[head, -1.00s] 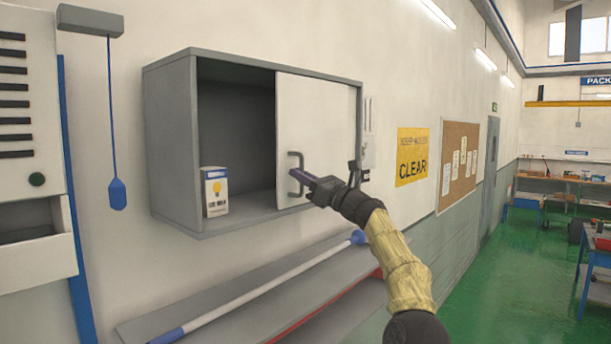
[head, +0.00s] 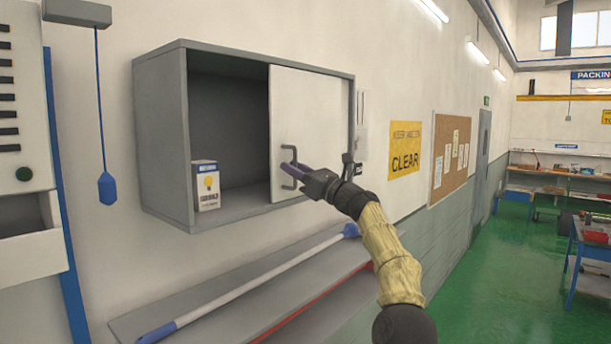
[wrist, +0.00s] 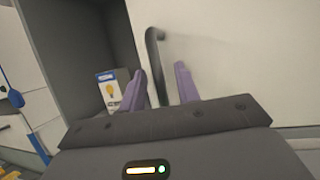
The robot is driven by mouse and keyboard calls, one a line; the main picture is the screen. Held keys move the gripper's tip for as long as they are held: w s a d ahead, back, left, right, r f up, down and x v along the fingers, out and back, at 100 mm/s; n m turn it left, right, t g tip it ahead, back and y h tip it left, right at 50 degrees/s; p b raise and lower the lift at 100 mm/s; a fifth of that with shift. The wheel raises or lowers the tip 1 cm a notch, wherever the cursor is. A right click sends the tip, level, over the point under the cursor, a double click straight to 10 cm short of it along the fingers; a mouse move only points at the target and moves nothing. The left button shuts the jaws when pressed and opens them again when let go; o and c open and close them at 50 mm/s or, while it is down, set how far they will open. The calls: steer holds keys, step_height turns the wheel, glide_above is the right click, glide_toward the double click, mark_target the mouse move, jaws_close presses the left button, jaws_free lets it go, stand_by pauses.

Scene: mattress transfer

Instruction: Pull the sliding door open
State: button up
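The white sliding door (head: 310,115) covers the right part of a grey wall cabinet (head: 160,135); the left part is open. A dark bar handle (head: 283,168) stands near the door's left edge. My gripper (head: 293,168) is at this handle. In the wrist view its two purple fingers (wrist: 163,88) are apart, with the handle (wrist: 152,55) between them, closer to the left finger. Whether a finger touches the handle I cannot tell.
A box with a light-bulb picture (head: 206,186) stands inside the cabinet's open part. Below is a grey shelf (head: 300,305) with a long white pole (head: 260,285) on it. A blue pull handle (head: 107,188) hangs at left.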

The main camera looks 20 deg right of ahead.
steer(key=b+v, duration=1.2)
steer(key=v, duration=0.5)
steer(key=shift+s+d+b, duration=0.15)
steer(key=shift+b, duration=0.25)
steer(key=shift+d, duration=0.1)
